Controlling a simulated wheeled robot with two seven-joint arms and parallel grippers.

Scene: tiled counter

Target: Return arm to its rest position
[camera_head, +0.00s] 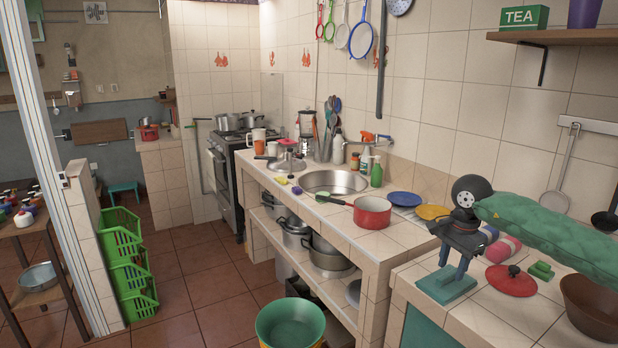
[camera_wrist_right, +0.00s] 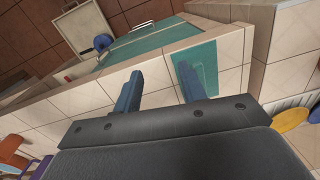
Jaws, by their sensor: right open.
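My right arm (camera_head: 550,228) comes in from the right in a green padded sleeve. My right gripper (camera_head: 453,267) points down over the near right counter, its two blue-grey fingers apart and nothing visible between them. A flat teal item (camera_head: 445,287) lies on the tiles just under the fingertips. In the right wrist view the gripper (camera_wrist_right: 160,74) is open, and the teal item (camera_wrist_right: 204,68) lies beyond the right finger; I cannot tell whether they touch. My left gripper is not in view.
A red lid (camera_head: 512,281), a small green item (camera_head: 541,270), pink-and-purple rolls (camera_head: 503,246) and a brown pot (camera_head: 594,310) are close to the right arm. A red pot (camera_head: 372,213) and plates (camera_head: 404,199) stand on the sink counter. The counter's front corner has bare tiles.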

